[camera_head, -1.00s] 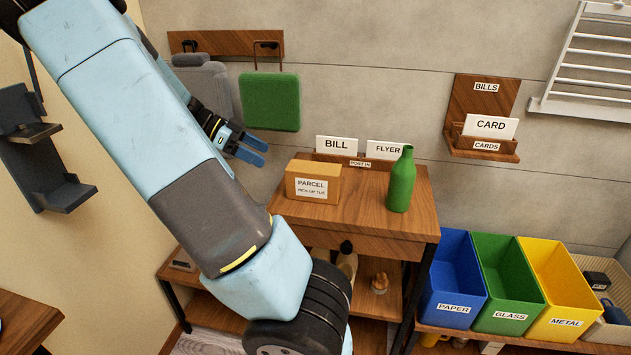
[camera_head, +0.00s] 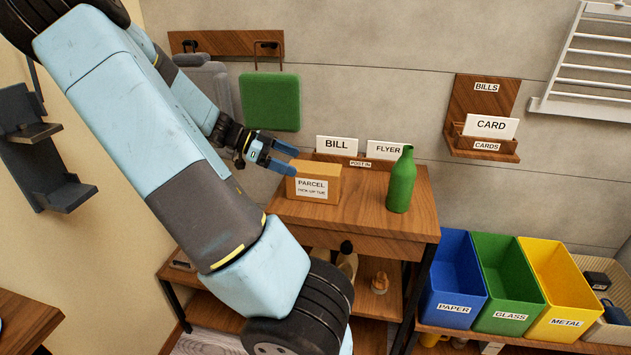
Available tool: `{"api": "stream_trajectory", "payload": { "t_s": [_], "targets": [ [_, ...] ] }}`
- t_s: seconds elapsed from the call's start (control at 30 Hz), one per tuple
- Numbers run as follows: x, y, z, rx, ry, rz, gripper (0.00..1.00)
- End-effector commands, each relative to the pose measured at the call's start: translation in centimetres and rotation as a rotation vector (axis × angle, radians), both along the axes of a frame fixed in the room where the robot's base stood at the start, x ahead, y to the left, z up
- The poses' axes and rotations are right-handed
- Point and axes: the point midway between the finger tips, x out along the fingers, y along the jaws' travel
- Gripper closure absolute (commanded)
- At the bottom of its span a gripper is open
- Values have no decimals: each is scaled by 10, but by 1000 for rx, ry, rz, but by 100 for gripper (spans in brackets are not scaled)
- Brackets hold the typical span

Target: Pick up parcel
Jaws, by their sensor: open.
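The parcel (camera_head: 322,186) is a small orange-brown box with a white label reading PARCEL. It stands upright on the left part of the wooden table top (camera_head: 362,211). My gripper (camera_head: 292,160), with blue fingers, is open at the upper left of the parcel. One fingertip overlaps the parcel's upper left corner in the picture. I cannot tell whether it touches the box. Nothing is held between the fingers.
A green bottle (camera_head: 401,182) stands on the table right of the parcel. The POST IN holder with BILL (camera_head: 337,146) and FLYER (camera_head: 385,150) cards is behind. Blue (camera_head: 453,277), green (camera_head: 507,284) and yellow (camera_head: 560,290) bins stand at right. A green bag (camera_head: 270,101) hangs behind.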

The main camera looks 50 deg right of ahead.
Motion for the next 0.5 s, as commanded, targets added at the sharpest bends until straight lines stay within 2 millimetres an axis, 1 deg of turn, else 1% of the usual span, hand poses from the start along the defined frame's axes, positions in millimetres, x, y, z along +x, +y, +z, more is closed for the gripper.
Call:
{"api": "stream_trajectory", "payload": {
  "t_s": [0.17, 0.4, 0.5],
  "targets": [
    [-9, -9, -4, 1, 1, -4, 0],
    [-31, -30, -16, 1, 2, -4, 0],
    [-35, -33, -19, 1, 1, -2, 0]
  ]
}}
